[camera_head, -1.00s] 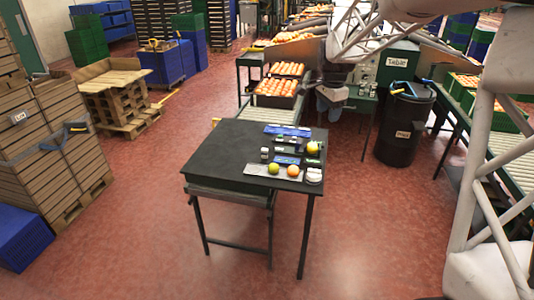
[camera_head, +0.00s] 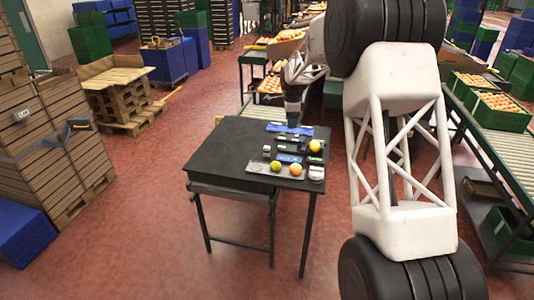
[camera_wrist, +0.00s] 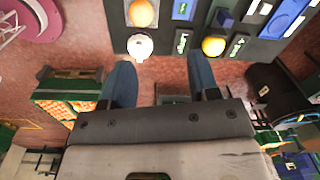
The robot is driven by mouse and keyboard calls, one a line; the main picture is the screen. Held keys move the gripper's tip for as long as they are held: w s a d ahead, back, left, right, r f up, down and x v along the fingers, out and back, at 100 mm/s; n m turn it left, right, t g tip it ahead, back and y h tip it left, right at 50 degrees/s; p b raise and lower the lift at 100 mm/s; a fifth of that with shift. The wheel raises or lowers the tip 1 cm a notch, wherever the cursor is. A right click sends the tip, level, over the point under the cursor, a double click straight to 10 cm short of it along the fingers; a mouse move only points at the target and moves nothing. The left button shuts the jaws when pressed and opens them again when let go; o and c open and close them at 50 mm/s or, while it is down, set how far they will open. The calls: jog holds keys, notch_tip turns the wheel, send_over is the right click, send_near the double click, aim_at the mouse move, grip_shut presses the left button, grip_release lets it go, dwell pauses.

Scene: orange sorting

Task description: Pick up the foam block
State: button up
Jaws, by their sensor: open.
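My gripper (camera_head: 293,118) is over the far right edge of the black table in the head view. In the wrist view my gripper (camera_wrist: 160,70) shows two blue fingers, spread apart with nothing between them. The foam block cannot be identified for certain. A small dark blue block (camera_wrist: 224,18) lies on the dark tabletop at the top of the wrist view, beyond the fingertips, and may be it. In the head view, small items crowd together and a blue strip (camera_head: 288,159) lies among them.
On the table (camera_head: 225,150) are a yellow fruit (camera_head: 315,146), an orange (camera_head: 296,169), a green fruit (camera_head: 275,166) and a white round item (camera_head: 317,174). The table's left half is bare. Cardboard stacks (camera_head: 60,140) stand left; green crates (camera_head: 498,110) sit on a conveyor right.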

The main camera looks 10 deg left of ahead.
aim_at(267, 147)
jog(key=w+a+f+m, duration=0.1)
jog(key=w+a+f, duration=0.1)
jog(key=f, duration=0.3)
jog(key=w+a+f+m, duration=0.1)
jog(key=w+a+f, duration=0.1)
jog(key=a+f, duration=0.2)
jog(key=w+a+f+m, duration=0.1)
jog(key=w+a+f, duration=0.2)
jog(key=a+f, duration=0.2)
jog(key=shift+a+f, duration=0.25)
jog(key=shift+f, duration=0.1)
jog(key=shift+f, duration=1.3)
jog(key=shift+s+f, duration=0.1)
jog(key=shift+a+f, duration=0.15)
jog(key=shift+f, duration=2.35)
jog(key=c, duration=1)
